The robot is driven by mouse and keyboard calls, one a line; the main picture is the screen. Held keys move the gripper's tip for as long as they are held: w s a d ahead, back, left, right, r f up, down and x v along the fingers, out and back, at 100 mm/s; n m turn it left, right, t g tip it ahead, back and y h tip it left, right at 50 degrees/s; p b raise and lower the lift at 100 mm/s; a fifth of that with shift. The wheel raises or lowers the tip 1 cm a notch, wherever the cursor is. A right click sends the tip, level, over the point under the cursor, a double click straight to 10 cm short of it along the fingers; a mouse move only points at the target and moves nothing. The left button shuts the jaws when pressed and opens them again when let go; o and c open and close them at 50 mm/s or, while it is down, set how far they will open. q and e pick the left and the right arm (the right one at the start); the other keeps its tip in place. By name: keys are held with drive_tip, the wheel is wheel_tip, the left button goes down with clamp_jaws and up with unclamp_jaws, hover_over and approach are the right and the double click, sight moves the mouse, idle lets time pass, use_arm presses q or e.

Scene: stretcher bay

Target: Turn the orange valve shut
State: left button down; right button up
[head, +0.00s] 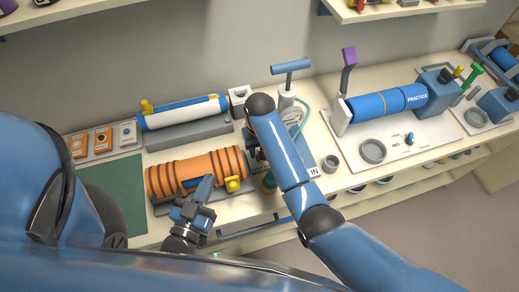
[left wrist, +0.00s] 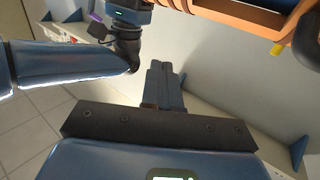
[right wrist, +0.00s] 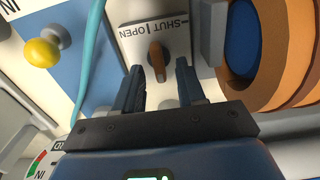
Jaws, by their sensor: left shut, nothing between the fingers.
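The orange valve (right wrist: 157,62) shows in the right wrist view as a small brown-orange lever on a white plate (right wrist: 152,22) marked OPEN and SHUT. The lever points roughly along the picture's vertical, below the mark between the two words. My right gripper (right wrist: 159,80) is open, its fingertips on either side of the lever's near end; I cannot tell whether they touch it. In the head view my right arm hides the valve. My left gripper (head: 206,186) is shut and empty in front of the orange-brown banded roll (head: 197,171); its closed fingers show in the left wrist view (left wrist: 160,75).
In the right wrist view, a yellow knob (right wrist: 42,52) and a teal hose (right wrist: 92,50) lie left of the valve, and brown-orange rings (right wrist: 289,50) close in on the right. The bench also holds a blue PRACTICE cylinder (head: 385,103) and a green mat (head: 117,185).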

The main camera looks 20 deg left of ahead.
drive_tip(key=shift+f, duration=0.7)
drive_tip(key=shift+c, duration=0.3)
clamp_jaws()
